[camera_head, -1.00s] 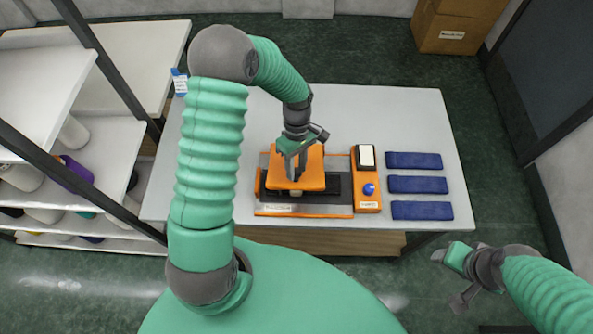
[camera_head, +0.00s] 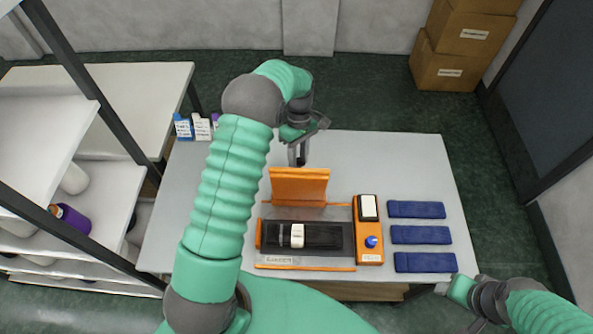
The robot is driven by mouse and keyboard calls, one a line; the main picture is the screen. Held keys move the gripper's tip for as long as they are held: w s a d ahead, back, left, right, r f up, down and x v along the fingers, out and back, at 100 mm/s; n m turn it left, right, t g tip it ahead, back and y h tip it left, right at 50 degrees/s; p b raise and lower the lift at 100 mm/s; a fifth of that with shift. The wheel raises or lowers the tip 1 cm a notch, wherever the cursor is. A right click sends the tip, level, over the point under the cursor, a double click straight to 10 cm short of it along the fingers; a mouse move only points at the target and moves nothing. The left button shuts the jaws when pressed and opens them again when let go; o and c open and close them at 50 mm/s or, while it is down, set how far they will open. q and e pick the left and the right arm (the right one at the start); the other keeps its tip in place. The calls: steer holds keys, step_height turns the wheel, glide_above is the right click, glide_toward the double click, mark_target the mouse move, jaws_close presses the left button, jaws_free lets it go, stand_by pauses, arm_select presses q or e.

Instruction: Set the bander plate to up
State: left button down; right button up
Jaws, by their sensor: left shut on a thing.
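The bander (camera_head: 306,265) sits on the grey table, a flat grey base with orange edges. Its orange plate (camera_head: 299,187) stands about upright at the back of the base. My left gripper (camera_head: 298,160) is at the plate's top edge, shut on it; the fingertips are partly hidden. In the bander's bed lies a dark folded piece (camera_head: 325,237) with a white band (camera_head: 297,236) around it. My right gripper (camera_head: 472,305) is open and empty, off the table's front right corner.
An orange control box (camera_head: 369,250) with a blue knob (camera_head: 372,242) adjoins the bander's right side. Several dark blue folded pieces (camera_head: 420,235) lie to its right. Small cartons (camera_head: 201,127) stand at the table's back left. Shelves (camera_head: 70,235) stand at left.

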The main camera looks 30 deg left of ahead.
arm_select(q)
steer(key=w+a+f+b, duration=0.2)
steer(key=w+a+b, duration=0.1)
steer(key=w, duration=0.3)
steer(key=shift+w+f, duration=0.2)
steer(key=shift+f, duration=0.15)
arm_select(e)
steer(key=f, duration=0.2)
steer(key=s+f, duration=0.1)
steer(key=shift+s+d+f, duration=0.1)
steer(key=shift+d+f, duration=0.25)
steer(key=shift+d, duration=0.05)
arm_select(q)
steer(key=shift+a, duration=0.15)
arm_select(e)
steer(key=shift+s+a, duration=0.1)
